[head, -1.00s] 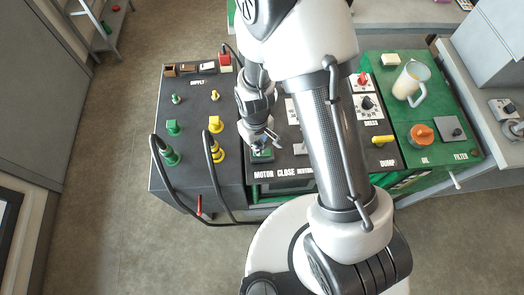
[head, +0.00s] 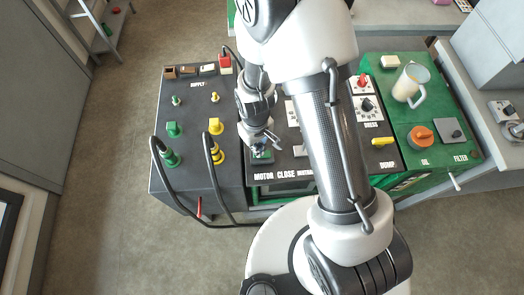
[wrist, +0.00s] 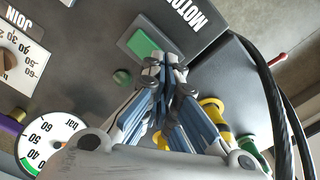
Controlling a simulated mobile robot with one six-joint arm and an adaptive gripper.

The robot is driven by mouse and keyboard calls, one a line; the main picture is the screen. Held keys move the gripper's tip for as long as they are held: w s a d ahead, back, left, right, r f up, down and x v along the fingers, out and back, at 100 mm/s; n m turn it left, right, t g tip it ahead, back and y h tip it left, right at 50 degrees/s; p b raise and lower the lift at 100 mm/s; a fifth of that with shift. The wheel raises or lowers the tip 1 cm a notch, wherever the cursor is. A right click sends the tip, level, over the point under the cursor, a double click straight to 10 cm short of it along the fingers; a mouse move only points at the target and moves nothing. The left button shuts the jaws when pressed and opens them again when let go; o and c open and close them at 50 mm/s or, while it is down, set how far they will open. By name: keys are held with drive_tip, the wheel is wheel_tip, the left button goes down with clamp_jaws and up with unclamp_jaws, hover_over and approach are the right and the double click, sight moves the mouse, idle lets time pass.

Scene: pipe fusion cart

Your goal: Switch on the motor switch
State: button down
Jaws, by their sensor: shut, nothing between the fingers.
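The motor switch is a green rocker in a grey frame beside the MOTOR label. It shows in the head view (head: 262,160), partly covered by my gripper, and in the wrist view (wrist: 142,43). My gripper (head: 262,146) is shut and empty, pointing down at the panel. In the wrist view its closed fingertips (wrist: 164,62) overlap the lower right edge of the switch. I cannot tell whether they touch it. I cannot tell the rocker's tilt.
Left of the switch, yellow (head: 216,150) and green (head: 171,158) plugs carry black cables. A pressure gauge (wrist: 48,142) and dial (wrist: 14,58) are near the gripper. The yellow dump lever (head: 380,142) and a jug (head: 408,84) stand right of my arm.

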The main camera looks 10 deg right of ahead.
drive_tip(key=shift+f+b, duration=1)
drive_tip(key=shift+f, duration=0.15)
idle(0.8)
drive_tip(key=shift+r+p, duration=2.6)
drive_tip(key=shift+r, duration=0.9)
drive_tip(key=shift+w+r, duration=0.1)
drive_tip(key=shift+r, duration=0.2)
drive_tip(key=d+r+m+t+b, duration=0.1)
drive_tip(key=d+r, duration=0.2)
drive_tip(key=r, duration=0.5)
drive_tip(key=d+r+m+t, duration=0.1)
drive_tip(key=d+r, duration=0.1)
drive_tip(key=r, duration=0.7)
drive_tip(key=s+d+r+m+t+b, duration=0.2)
drive_tip(key=s+d+r, duration=0.4)
drive_tip(key=s+r, duration=0.5)
drive_tip(key=s+m, duration=0.1)
drive_tip(key=s, duration=0.1)
drive_tip(key=shift+s+r+m+t, duration=0.25)
drive_tip(key=shift+s+m+t, duration=0.05)
drive_tip(key=shift+s, duration=0.1)
